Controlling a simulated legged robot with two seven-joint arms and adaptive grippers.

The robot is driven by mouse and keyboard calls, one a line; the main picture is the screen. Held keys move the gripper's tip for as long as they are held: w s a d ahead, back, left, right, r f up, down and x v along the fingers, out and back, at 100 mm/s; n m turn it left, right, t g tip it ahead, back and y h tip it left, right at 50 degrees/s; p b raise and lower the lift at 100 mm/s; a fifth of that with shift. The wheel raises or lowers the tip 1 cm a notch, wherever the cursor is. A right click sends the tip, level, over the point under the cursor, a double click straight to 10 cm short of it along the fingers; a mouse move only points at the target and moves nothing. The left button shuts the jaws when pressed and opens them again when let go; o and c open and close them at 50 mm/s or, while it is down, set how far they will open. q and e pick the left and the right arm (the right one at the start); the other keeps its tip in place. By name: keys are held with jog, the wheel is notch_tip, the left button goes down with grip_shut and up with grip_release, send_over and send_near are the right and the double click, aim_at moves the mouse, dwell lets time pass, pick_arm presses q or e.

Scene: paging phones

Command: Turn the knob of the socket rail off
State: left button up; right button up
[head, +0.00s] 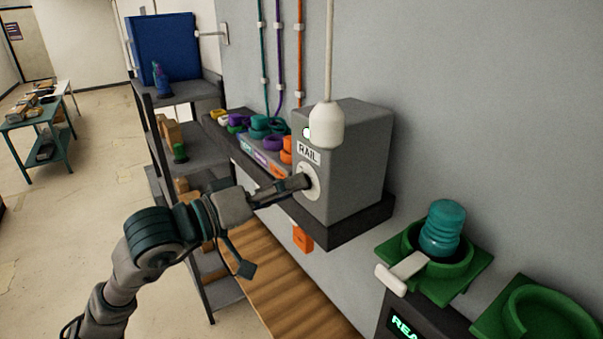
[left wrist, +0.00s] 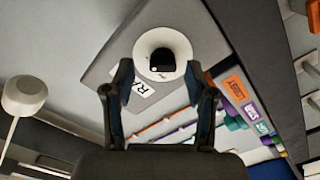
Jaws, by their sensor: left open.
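In the left wrist view the white plate (left wrist: 145,47) has a dark centre piece (left wrist: 162,60). My left gripper (head: 303,182) is right in front of the knob. Its two fingers (left wrist: 158,76) are apart, one toward each side of the dark centre; I cannot tell whether they touch it. My right gripper is not in view.
A white pull handle (head: 327,126) hangs on a cord close in front of the box. Coloured rings (head: 260,127) sit on a ledge left of it. A green holder (head: 470,262) with a teal object (head: 442,228) stands lower right. A shelf (head: 190,92) stands behind my arm.

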pick_arm(q)
jog(key=shift+w+d+p, duration=0.25)
jog(key=shift+w+p, duration=0.05)
jog(key=shift+w, duration=0.5)
jog(key=shift+d, duration=0.3)
jog(key=shift+c, duration=1)
jog(key=shift+d, duration=0.25)
jog(key=c, duration=0.4)
jog(key=shift+s, duration=0.1)
jog(key=c, duration=0.4)
grip_shut()
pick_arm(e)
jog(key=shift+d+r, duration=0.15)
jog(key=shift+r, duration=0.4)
